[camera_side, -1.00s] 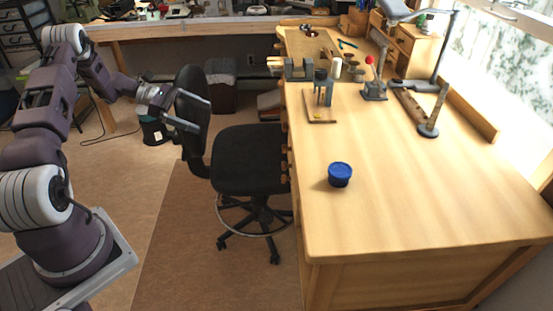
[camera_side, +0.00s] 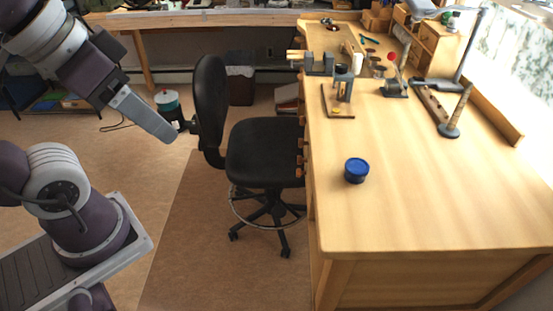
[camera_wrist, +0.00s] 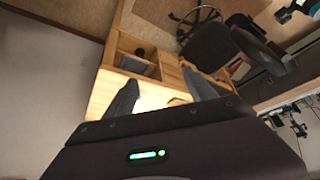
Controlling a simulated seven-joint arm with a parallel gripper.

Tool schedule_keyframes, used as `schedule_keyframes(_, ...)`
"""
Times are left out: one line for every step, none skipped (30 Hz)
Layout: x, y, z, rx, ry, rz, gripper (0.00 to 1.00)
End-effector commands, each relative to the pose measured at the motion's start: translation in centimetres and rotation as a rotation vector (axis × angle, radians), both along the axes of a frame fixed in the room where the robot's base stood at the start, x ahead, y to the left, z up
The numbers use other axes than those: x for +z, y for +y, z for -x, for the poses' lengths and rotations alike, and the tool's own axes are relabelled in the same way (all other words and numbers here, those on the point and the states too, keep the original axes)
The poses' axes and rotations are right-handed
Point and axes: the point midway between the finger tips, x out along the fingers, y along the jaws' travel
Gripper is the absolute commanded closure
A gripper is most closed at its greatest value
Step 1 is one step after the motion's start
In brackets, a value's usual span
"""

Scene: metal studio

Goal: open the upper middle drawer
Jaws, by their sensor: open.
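The wooden workbench (camera_side: 430,200) fills the right of the side view. Several round wooden knobs (camera_side: 301,144) stick out along its left edge, but the drawer fronts are turned away, so I cannot single out the upper middle drawer. My gripper (camera_side: 160,130) points down and right at the left of the side view, well apart from the bench, with the chair between them. In the wrist view my gripper (camera_wrist: 160,77) has its two fingers spread with nothing held. Behind them is wooden furniture (camera_wrist: 105,75) with open compartments.
A black swivel chair (camera_side: 265,150) stands against the bench's knob side; it also shows in the wrist view (camera_wrist: 212,48). A blue lidded tub (camera_side: 357,170), a vise (camera_side: 320,65) and a lamp (camera_side: 465,50) are on the bench.

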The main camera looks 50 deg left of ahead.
Motion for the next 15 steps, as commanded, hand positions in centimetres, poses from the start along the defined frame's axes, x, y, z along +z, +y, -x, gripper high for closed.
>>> schedule_keyframes(1.5,0.0,-0.2,0.002,-0.007,0.001,0.47)
schedule_keyframes(2.5,0.0,-0.2,0.002,-0.007,0.001,0.49)
schedule_keyframes(3.1,0.3,-1.2,-0.005,-0.018,-0.007,0.49)
schedule_keyframes(3.2,0.9,-2.7,-0.017,-0.041,-0.023,0.49)
schedule_keyframes(3.4,1.3,-4.1,-0.029,-0.066,-0.038,0.49)
schedule_keyframes(3.7,2.1,-6.0,-0.045,-0.102,-0.063,0.49)
schedule_keyframes(3.9,2.6,-7.4,-0.057,-0.129,-0.082,0.49)
schedule_keyframes(4.1,3.2,-8.9,-0.070,-0.157,-0.105,0.49)
schedule_keyframes(4.4,4.0,-10.9,-0.088,-0.192,-0.139,0.49)
schedule_keyframes(4.6,4.7,-12.5,-0.102,-0.220,-0.168,0.49)
schedule_keyframes(4.7,5.4,-14.0,-0.119,-0.249,-0.200,0.49)
schedule_keyframes(4.9,6.4,-16.2,-0.142,-0.289,-0.249,0.49)
schedule_keyframes(5.0,7.2,-17.9,-0.160,-0.318,-0.290,0.49)
schedule_keyframes(5.1,8.1,-19.7,-0.182,-0.350,-0.337,0.49)
schedule_keyframes(5.2,9.3,-22.1,-0.215,-0.391,-0.408,0.49)
